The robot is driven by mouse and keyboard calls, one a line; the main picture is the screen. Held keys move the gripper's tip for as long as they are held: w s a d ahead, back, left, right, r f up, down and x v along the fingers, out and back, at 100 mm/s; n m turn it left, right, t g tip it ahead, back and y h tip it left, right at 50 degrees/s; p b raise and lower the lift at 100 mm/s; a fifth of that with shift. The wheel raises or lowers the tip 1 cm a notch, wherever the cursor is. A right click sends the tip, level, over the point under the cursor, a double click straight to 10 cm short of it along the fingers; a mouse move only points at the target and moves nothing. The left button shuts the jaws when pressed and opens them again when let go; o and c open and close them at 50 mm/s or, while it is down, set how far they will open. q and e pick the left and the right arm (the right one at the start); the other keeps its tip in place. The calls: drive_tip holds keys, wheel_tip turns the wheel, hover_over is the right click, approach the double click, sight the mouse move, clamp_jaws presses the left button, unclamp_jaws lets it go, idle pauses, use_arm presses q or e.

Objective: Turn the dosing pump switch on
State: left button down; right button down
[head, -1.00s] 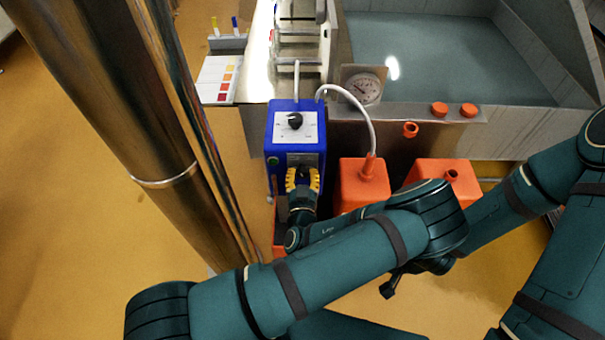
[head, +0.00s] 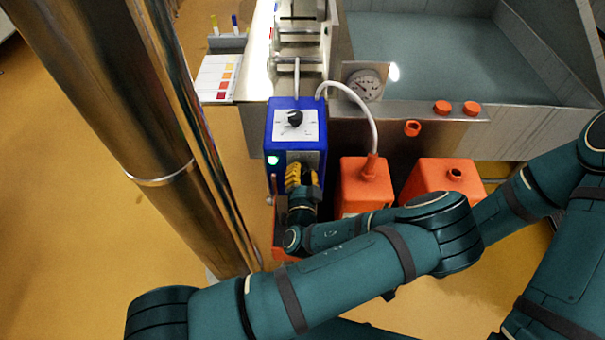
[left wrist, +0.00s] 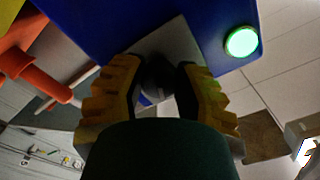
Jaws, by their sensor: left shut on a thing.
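The dosing pump is a blue box (head: 268,131) with a white dial plate and black knob (head: 294,119) on top. Its front lamp (head: 272,160) glows green, and the lamp also shows lit in the left wrist view (left wrist: 242,42). My left gripper (head: 299,175), with yellow ribbed fingers, is at the grey plate on the pump's front. In the left wrist view its fingers (left wrist: 158,85) stand either side of a dark switch knob (left wrist: 157,72) and are shut on it. The switch's exact angle is mostly hidden. My right gripper is not clearly visible.
Two orange canisters (head: 364,188) (head: 437,178) stand right of the pump. A white hose (head: 365,112) runs from the pump to the nearer one. A steel vat with a round gauge (head: 363,87) is behind. A shiny column (head: 110,110) stands at left.

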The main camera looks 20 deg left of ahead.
use_arm(q)
drive_tip(key=shift+m, duration=0.6)
drive_tip(key=c, duration=0.6)
unclamp_jaws()
drive_tip(key=shift+a, duration=0.1)
drive_tip(key=v, duration=0.7)
drive_tip(key=shift+s, duration=0.25)
drive_tip(key=shift+s, duration=0.1)
